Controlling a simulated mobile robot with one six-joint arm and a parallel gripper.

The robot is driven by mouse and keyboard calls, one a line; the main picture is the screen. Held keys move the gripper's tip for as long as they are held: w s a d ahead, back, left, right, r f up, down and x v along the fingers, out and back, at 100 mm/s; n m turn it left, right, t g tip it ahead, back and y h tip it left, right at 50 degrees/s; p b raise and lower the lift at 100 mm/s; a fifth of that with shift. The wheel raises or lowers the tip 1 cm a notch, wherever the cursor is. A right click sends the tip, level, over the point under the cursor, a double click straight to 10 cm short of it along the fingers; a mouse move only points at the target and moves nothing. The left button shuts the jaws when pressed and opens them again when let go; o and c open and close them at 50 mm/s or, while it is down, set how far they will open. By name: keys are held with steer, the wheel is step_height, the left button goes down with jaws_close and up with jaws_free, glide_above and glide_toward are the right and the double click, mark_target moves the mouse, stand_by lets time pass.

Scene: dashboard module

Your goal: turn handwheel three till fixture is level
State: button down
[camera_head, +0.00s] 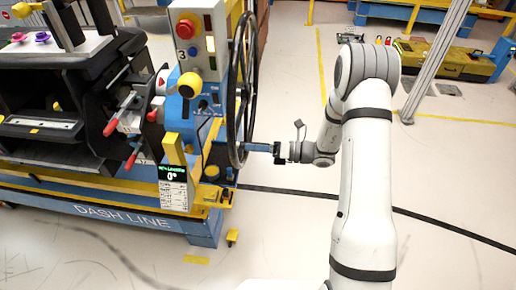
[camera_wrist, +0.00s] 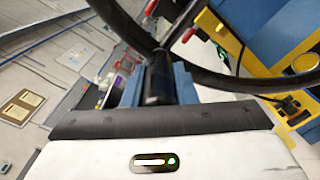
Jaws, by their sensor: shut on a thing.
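The black handwheel (camera_head: 243,92) stands upright, seen nearly edge-on, on the right side of the blue station. The control box (camera_head: 196,40) beside it carries a "3". The fixture holds a black dashboard module (camera_head: 60,85) at left. A small display (camera_head: 172,174) below seems to read "0°".
Red-tipped clamp levers (camera_head: 122,113) and a yellow knob (camera_head: 190,85) stick out near the wheel. The blue base beam (camera_head: 100,212) is marked "DASH LINE". A grey post (camera_head: 437,60) stands at right. The floor around my arm is mostly clear.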

steer(key=c, duration=1.2)
jaws_free()
steer(key=shift+o, duration=0.2)
steer(key=shift+d, duration=0.1)
steer(key=d+b, duration=0.2)
steer(key=d, duration=0.5)
steer(key=shift+s+d, duration=0.3)
steer(key=shift+s, duration=0.15)
